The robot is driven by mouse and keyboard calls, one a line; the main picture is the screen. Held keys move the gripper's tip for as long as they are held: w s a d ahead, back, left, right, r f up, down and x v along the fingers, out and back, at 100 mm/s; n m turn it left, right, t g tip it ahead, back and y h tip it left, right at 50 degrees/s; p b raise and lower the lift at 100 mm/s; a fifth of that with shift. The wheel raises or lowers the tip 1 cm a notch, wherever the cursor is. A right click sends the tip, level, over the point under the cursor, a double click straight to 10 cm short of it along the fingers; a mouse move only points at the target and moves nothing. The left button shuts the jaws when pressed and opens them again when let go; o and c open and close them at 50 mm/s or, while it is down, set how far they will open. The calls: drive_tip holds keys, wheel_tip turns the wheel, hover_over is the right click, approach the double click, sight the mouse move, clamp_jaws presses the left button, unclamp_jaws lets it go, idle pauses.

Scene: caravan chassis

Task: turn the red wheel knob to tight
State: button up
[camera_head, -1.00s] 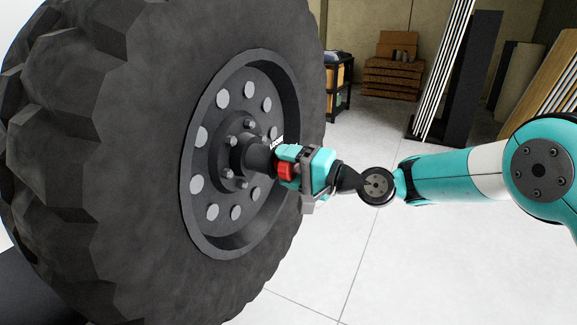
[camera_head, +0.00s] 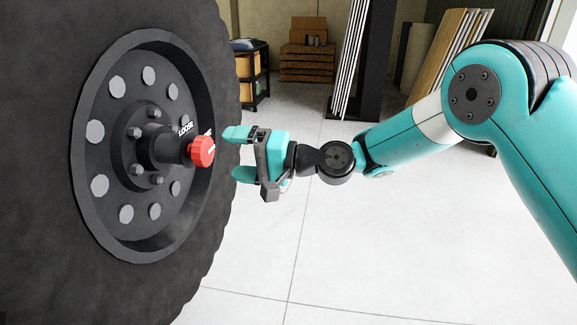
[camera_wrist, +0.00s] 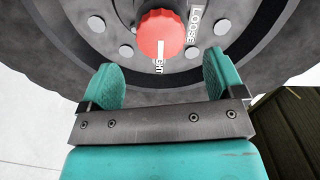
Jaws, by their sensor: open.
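The red wheel knob (camera_head: 201,151) sits on the dark hub at the wheel's centre; it also shows in the wrist view (camera_wrist: 161,34). In the wrist view a white pointer line on its face points down the picture, toward a partly hidden label (camera_wrist: 159,67) ending in "HT". A "LOOSE" label (camera_wrist: 195,24) stands to the right of the knob there. My gripper (camera_head: 240,154) is open and empty, just right of the knob and apart from it, its fingers facing the wheel. In the wrist view its two fingers (camera_wrist: 161,70) stand below the knob, one to each side.
The large wheel (camera_head: 45,160), with a chunky tyre and round holes in its rim, fills the left. A black shelf (camera_head: 252,75) with bins, a wooden crate stack (camera_head: 307,64) and leaning panels stand at the back. The pale floor (camera_head: 350,260) right of the wheel is clear.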

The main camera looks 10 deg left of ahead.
drive_tip(key=d+b, duration=0.2)
drive_tip(key=d, duration=0.8)
drive_tip(key=shift+s, duration=0.4)
drive_tip(key=s+d+n+h+p, duration=0.1)
drive_tip(key=s+d+n+h, duration=0.1)
drive_tip(key=s+d+h, duration=0.5)
drive_tip(key=s+d+n+g+h+p, duration=0.1)
drive_tip(key=s+d+n+h, duration=0.2)
drive_tip(key=s+d, duration=0.9)
drive_tip(key=s+h, duration=0.3)
drive_tip(key=s, duration=0.3)
drive_tip(key=shift+s+n+g+h, duration=0.3)
drive_tip(key=shift+s+h, duration=0.1)
